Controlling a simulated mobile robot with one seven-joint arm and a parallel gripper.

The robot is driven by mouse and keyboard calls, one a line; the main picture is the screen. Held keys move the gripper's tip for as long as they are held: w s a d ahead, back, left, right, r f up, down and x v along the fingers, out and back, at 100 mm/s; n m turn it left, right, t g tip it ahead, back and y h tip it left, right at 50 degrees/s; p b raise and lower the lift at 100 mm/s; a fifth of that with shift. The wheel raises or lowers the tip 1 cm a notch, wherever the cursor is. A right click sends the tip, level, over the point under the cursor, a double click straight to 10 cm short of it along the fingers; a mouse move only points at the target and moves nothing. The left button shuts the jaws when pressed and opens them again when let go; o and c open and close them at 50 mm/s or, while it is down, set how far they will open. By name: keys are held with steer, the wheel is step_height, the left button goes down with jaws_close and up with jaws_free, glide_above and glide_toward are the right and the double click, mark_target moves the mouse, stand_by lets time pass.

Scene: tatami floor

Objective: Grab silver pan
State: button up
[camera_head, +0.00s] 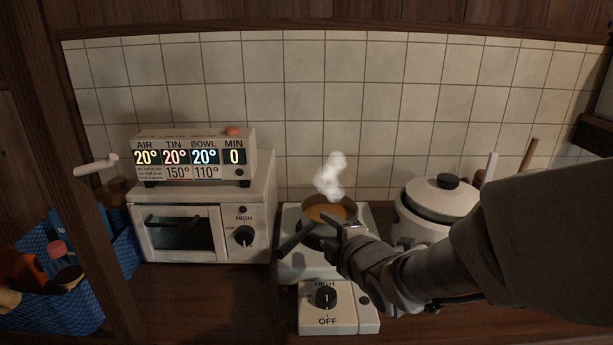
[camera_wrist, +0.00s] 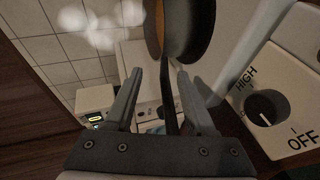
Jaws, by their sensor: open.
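The pan (camera_head: 306,222) sits on the small white stove in the head view, with orange-brown contents and pale steam above. Its dark handle (camera_head: 292,243) points toward the lower left. The pan also shows at the top of the wrist view (camera_wrist: 198,32), looking dark grey in this light. My gripper (camera_head: 338,230) is at the near side of the pan and partly covers it. In the wrist view my gripper (camera_wrist: 160,77) is open, with the handle running between its two fingers. Whether either finger touches the handle I cannot tell.
The stove's control box (camera_head: 340,306) with its knob stands in front. A white oven (camera_head: 181,232) with a lit display unit (camera_head: 193,157) on top stands left. A white lidded cooker (camera_head: 437,198) stands right, partly behind my arm. A blue basket (camera_head: 85,300) is far left.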

mark_target(316, 227)
steer(key=shift+f+b+x, duration=0.25)
steer(key=shift+b+x, duration=0.1)
steer(key=shift+x, duration=0.8)
steer(key=shift+f+b+x, duration=0.2)
steer(key=shift+b+x, duration=0.1)
steer(key=shift+x, duration=0.9)
steer(key=shift+w+a+f, duration=0.1)
steer(key=shift+w+a, duration=0.05)
steer(key=shift+w, duration=0.15)
jaws_close()
